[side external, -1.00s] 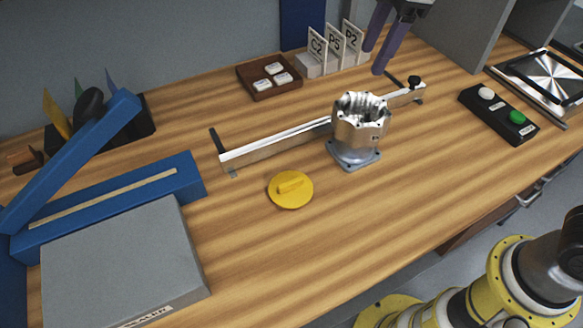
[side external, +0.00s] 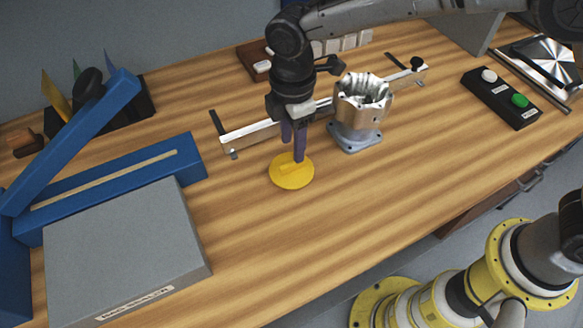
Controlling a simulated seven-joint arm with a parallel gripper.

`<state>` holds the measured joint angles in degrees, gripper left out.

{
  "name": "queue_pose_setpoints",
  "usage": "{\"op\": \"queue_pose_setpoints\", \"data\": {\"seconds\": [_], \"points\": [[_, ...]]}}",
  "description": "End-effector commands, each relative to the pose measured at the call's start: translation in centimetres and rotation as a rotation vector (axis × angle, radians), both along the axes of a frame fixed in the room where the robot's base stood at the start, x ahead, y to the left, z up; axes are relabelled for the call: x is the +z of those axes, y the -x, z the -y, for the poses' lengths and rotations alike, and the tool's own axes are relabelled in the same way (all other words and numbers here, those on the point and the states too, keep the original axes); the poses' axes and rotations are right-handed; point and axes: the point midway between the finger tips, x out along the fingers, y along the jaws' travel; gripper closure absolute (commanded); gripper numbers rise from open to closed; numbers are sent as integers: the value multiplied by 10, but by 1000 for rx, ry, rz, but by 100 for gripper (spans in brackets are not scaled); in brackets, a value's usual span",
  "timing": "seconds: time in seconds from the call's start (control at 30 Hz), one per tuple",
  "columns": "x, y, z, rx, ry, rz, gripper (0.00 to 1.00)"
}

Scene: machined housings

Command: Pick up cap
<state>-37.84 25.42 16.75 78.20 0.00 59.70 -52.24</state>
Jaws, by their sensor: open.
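The cap (side external: 293,176) is a flat yellow disc with a raised bar grip across its top. It lies on the wooden bench in the side external view, in front of the metal housing. My gripper (side external: 292,158) points down over the cap, with its purple fingers open. The fingertips are at or just above the cap's bar, partly covering it. I cannot tell whether they touch it.
The machined metal housing (side external: 362,112) stands close to the right of my gripper, open at the top. A metal rail (side external: 250,137) runs behind the cap. A grey box (side external: 125,250) and blue stand (side external: 110,190) are at the left. Bench in front is clear.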

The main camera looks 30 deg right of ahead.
Motion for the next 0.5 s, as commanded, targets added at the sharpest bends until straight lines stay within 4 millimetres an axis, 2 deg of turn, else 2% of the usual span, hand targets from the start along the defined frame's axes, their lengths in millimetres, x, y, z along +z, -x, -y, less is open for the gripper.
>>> {"op": "queue_pose_setpoints", "data": {"seconds": [0.17, 0.5], "points": [[-11, 0, 1, -1, 1, -1, 50], [-54, -3, 0, 0, 1, -1, 50]]}}
